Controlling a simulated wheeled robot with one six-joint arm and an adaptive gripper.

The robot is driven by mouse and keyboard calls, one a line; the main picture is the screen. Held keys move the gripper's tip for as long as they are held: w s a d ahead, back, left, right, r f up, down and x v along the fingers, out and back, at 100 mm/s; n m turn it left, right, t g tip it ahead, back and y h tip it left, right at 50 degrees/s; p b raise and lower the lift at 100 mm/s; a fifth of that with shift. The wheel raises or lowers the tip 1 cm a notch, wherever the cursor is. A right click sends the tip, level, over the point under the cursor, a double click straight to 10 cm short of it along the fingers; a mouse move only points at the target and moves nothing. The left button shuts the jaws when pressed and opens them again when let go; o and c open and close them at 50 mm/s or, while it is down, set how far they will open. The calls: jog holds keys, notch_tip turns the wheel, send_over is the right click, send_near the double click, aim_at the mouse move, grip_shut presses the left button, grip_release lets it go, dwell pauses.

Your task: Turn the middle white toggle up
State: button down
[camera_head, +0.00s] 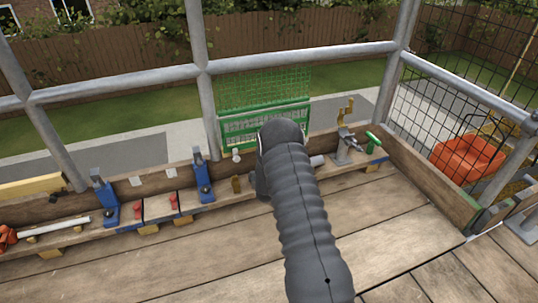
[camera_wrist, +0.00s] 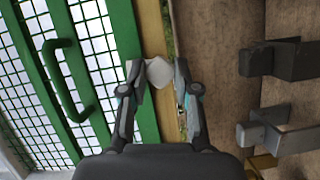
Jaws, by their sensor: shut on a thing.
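In the wrist view, my gripper (camera_wrist: 157,78) is shut on a small white piece, which looks like a white toggle (camera_wrist: 159,72). The piece sits between the fingertips, over a pale wooden strip beside the green mesh frame. Its lower part and its up or down position are not clear. In the head view, my dark arm hides the gripper and whatever it holds. Small white pieces show along the back plank there: one at the left (camera_head: 135,181), one further right (camera_head: 171,173), and a rounder one left of my arm (camera_head: 236,155). I cannot tell which is the middle toggle.
A green mesh frame (camera_wrist: 128,60) with a green handle (camera_wrist: 58,80) is close on the left. Dark metal brackets (camera_wrist: 285,60) stick out at right. Blue clamps (camera_head: 202,180) stand on the ledge. Grey scaffold rails surround the bare plank deck (camera_head: 190,265).

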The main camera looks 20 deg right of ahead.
jog(key=shift+n+t, duration=0.3)
jog(key=shift+n, duration=0.3)
jog(key=c, duration=0.9)
grip_release()
jog(key=shift+o, duration=0.2)
jog(key=shift+a, duration=0.1)
jog(key=v, duration=1.2)
jog(key=shift+f, duration=0.15)
